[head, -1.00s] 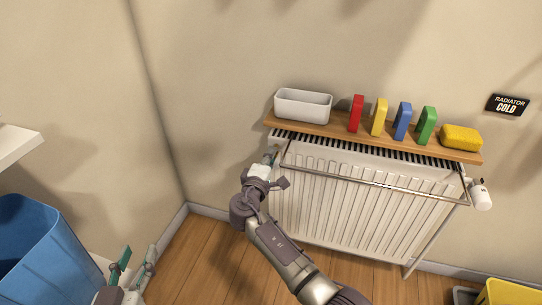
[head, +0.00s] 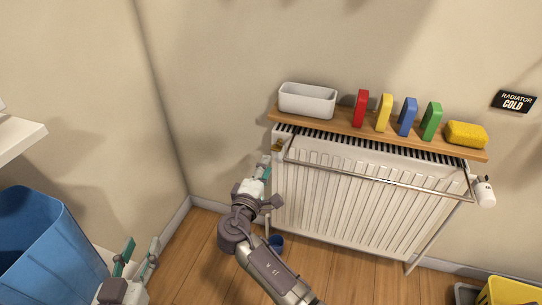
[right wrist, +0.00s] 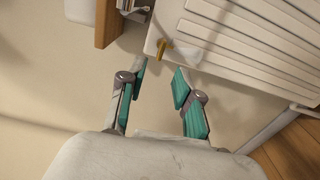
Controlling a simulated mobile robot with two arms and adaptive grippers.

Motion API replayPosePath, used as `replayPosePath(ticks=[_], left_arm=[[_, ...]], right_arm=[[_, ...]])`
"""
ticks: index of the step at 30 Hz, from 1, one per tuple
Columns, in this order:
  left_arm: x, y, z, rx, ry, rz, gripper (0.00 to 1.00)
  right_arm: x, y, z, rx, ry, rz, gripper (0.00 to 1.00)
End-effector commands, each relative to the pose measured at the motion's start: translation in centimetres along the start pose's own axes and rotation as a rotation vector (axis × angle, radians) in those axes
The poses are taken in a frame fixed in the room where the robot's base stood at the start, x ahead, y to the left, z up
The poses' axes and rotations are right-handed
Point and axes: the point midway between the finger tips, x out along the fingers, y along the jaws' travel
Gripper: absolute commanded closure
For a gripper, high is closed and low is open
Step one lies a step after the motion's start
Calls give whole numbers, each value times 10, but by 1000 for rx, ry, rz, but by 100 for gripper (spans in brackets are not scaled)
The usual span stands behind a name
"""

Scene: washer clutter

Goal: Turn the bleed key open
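The bleed key (head: 277,146) is a small brass-coloured piece at the upper left corner of the white radiator (head: 365,195). It also shows in the right wrist view (right wrist: 164,47), ahead of the fingertips on the radiator's edge. My right gripper (head: 262,166) is just below and left of the key, apart from it. In the right wrist view its teal fingers (right wrist: 160,76) are open with nothing between them. My left gripper (head: 141,252) is at the lower left, open and empty, far from the radiator.
A wooden shelf (head: 340,125) above the radiator carries a white tray (head: 308,100), several coloured blocks and a yellow sponge (head: 466,134). A towel rail (head: 375,181) crosses the radiator's front. A blue cup (head: 276,243) stands on the floor. A sign (head: 515,101) reads "RADIATOR COLD".

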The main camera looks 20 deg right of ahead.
Motion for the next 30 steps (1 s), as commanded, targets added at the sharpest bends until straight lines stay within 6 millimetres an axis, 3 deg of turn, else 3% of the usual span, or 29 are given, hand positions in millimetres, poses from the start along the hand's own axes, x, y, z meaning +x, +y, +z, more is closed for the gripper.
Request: replayPosePath(ticks=[3, 9, 25, 30], left_arm=[[0, 0, 0, 0, 0, 0, 60], [0, 0, 0, 0, 0, 0, 60], [0, 0, 0, 0, 0, 0, 60], [0, 0, 0, 0, 0, 0, 60]], right_arm=[[-21, 0, 0, 0, 0, -1, 67], [-39, 1, 0, 1, 0, 1, 67], [-41, 0, 0, 3, 1, -2, 67], [-45, -28, 18, 127, 51, -136, 67]])
